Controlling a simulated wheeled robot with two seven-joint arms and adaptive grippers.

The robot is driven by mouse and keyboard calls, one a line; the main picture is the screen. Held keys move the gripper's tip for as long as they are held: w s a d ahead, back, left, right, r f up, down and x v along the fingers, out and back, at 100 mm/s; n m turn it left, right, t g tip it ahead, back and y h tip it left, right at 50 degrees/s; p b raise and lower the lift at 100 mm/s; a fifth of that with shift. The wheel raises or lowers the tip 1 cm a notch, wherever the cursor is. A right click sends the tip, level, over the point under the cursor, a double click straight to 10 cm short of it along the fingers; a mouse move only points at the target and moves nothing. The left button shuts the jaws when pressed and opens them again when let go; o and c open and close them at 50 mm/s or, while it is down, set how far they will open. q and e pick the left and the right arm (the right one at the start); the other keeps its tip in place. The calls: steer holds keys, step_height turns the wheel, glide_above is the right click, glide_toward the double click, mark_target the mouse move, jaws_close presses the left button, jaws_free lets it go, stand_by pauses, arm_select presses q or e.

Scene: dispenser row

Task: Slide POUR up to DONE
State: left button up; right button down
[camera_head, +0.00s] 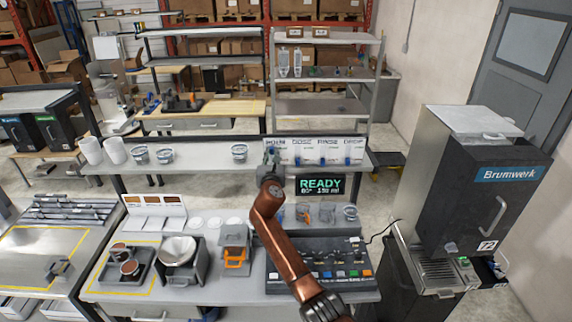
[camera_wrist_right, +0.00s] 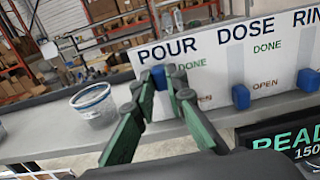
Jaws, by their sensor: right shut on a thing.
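The white slider board (camera_head: 334,148) stands on the raised shelf, with columns headed POUR, DOSE, RINSE and one more. My right gripper (camera_head: 271,150) is at its left end, over the POUR column. In the wrist view, the right gripper (camera_wrist_right: 160,88) is shut on the blue POUR slider (camera_wrist_right: 158,77). The slider sits about level with the green DONE mark, above the orange OPEN mark. The blue DOSE slider (camera_wrist_right: 240,96) is lower, beside OPEN. In the head view the arm hides the POUR slider. My left gripper is not in view.
A glass cup (camera_wrist_right: 95,104) stands on the shelf left of the board. A READY display (camera_head: 320,186) hangs below it. A dark control panel (camera_head: 335,265) lies on the bench under my arm. A Brumwerk machine (camera_head: 480,185) stands at right.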

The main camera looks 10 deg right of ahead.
steer(key=shift+a+r, duration=0.25)
steer(key=shift+r, duration=0.1)
steer(key=shift+d, duration=0.1)
steer(key=c, duration=2.3)
jaws_free()
steer(key=o, duration=0.4)
steer(key=shift+c, duration=0.2)
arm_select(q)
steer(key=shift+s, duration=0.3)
arm_select(e)
steer(key=shift+f, duration=0.1)
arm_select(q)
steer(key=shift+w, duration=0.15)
arm_select(e)
steer(key=shift+d, duration=0.15)
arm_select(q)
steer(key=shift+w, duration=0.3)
arm_select(e)
steer(key=s+a, duration=0.2)
steer(key=s, duration=0.9)
steer(key=shift+s+a, duration=0.15)
steer(key=shift+s, duration=0.25)
